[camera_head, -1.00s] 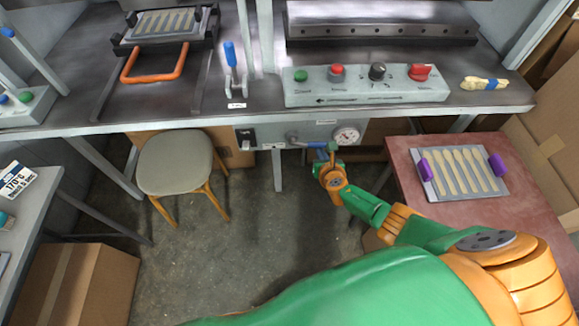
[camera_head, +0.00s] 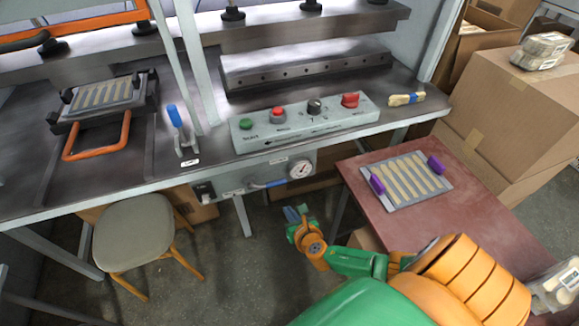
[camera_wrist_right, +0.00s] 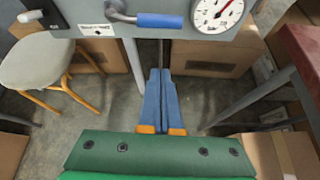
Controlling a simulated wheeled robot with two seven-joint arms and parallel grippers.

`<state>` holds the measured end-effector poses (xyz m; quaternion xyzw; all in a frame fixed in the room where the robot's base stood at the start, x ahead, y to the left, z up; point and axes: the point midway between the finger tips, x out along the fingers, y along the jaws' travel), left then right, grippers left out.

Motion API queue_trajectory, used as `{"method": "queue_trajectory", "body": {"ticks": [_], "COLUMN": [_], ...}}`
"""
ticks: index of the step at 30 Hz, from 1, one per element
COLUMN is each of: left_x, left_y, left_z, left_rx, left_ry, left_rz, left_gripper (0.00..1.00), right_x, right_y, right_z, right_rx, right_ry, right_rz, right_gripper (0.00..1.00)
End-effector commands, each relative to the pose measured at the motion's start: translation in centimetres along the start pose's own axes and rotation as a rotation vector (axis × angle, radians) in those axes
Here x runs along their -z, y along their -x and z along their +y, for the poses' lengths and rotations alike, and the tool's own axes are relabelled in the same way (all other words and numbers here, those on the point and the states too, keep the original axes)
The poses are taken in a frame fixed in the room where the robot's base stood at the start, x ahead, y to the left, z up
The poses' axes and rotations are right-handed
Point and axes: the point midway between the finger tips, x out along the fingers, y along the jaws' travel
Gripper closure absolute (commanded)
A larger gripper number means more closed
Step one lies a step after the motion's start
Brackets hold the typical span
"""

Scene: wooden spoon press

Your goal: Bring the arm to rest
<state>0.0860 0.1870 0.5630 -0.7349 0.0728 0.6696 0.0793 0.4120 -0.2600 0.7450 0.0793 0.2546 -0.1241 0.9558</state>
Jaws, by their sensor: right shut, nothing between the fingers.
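My right arm, green and orange, reaches in from the lower right of the head view. Its gripper (camera_head: 293,213) is shut and empty, in the air in front of the press table's front edge. The blue-handled lever (camera_head: 268,184) on the front panel lies about level, just above and apart from the gripper. In the right wrist view the two blue fingers (camera_wrist_right: 160,75) are pressed together and point at the gap under the panel. The lever's blue handle (camera_wrist_right: 160,20) shows above them. My left gripper is out of view.
A red-brown table (camera_head: 440,225) with a tray of wooden spoons (camera_head: 412,181) stands right of the arm. A stool (camera_head: 135,232) stands at left. The press table (camera_head: 100,200) is above, with a control box (camera_head: 305,122) and gauge (camera_head: 300,169). Open floor lies between stool and arm.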

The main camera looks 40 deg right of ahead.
Motion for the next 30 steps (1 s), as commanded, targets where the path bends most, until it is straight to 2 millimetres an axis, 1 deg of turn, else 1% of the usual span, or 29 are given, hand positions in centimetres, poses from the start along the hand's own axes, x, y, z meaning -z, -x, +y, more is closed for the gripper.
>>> {"method": "queue_trajectory", "body": {"ticks": [1,3,15,17,19,20,21,23,24,26,27,30], "left_x": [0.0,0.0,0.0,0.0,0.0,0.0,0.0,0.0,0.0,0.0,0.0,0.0], "left_y": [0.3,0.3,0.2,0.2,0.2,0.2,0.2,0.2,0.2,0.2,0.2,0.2], "left_z": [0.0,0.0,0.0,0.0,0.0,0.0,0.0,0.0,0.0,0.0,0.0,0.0], "left_rx": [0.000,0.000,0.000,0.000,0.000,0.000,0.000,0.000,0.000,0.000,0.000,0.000], "left_ry": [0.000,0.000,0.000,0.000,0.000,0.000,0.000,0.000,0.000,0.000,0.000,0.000], "left_rz": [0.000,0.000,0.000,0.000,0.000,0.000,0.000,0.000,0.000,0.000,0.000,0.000], "left_gripper": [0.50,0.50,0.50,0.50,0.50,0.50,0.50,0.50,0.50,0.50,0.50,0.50], "right_x": [0.0,0.0,0.1,0.5,3.0,4.9,8.1,13.6,17.1,21.9,24.6,29.4], "right_y": [0.4,0.6,0.5,0.6,0.8,1.2,2.0,4.1,5.9,9.1,11.3,16.0], "right_z": [0.0,0.0,0.0,-0.2,-1.1,-1.9,-2.9,-4.1,-4.7,-5.0,-5.0,-4.5], "right_rx": [0.000,0.001,0.000,0.007,0.047,0.084,0.151,0.291,0.404,0.591,0.719,1.002], "right_ry": [0.000,0.000,0.000,-0.025,-0.170,-0.285,-0.480,-0.833,-1.076,-1.424,-1.636,-2.054], "right_rz": [0.001,0.000,0.000,0.013,0.084,0.133,0.210,0.321,0.376,0.421,0.425,0.367], "right_gripper": [1.00,1.00,1.00,1.00,1.00,1.00,1.00,1.00,1.00,1.00,1.00,1.00]}}
